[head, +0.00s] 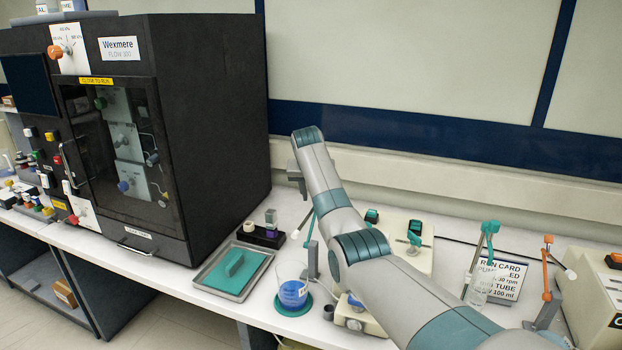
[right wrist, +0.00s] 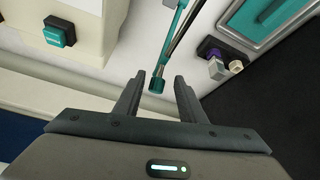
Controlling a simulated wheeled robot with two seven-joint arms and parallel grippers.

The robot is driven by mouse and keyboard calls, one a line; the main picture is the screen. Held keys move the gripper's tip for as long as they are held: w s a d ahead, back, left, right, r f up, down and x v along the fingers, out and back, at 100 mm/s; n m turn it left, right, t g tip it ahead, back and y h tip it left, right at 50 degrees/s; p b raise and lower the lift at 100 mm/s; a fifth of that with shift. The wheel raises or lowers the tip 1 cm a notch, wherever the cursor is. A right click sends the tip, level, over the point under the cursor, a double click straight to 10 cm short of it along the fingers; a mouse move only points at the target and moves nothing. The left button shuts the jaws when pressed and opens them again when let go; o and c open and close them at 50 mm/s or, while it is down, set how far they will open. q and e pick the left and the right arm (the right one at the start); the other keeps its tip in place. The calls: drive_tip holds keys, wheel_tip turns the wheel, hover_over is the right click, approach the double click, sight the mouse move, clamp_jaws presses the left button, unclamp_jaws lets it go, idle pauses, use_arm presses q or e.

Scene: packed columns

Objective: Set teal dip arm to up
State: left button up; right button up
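A teal dip arm (head: 307,219) on a grey post (head: 310,262) stands beside a beaker of blue liquid (head: 293,292). It slants, with a white tip low at its left; its upper part is partly hidden by my right arm. My right gripper (head: 297,174) is above it in the head view. In the right wrist view my right gripper (right wrist: 160,77) is open, and the teal end of a rod (right wrist: 157,84) shows between its fingertips. I cannot tell whether they touch it. My left gripper is not in view.
A black Wexmere cabinet (head: 220,120) stands at left. A tray with a teal mat (head: 210,284) lies before it. Another teal arm (head: 489,228) and an orange arm (head: 548,250) stand at right, near a run card (head: 508,272). The wall is close behind.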

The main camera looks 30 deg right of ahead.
drive_tip(key=b+v, duration=0.2)
drive_tip(key=v, duration=0.7)
drive_tip(key=shift+a+r, duration=0.2)
drive_tip(key=shift+a, duration=0.05)
drive_tip(key=shift+s, duration=0.15)
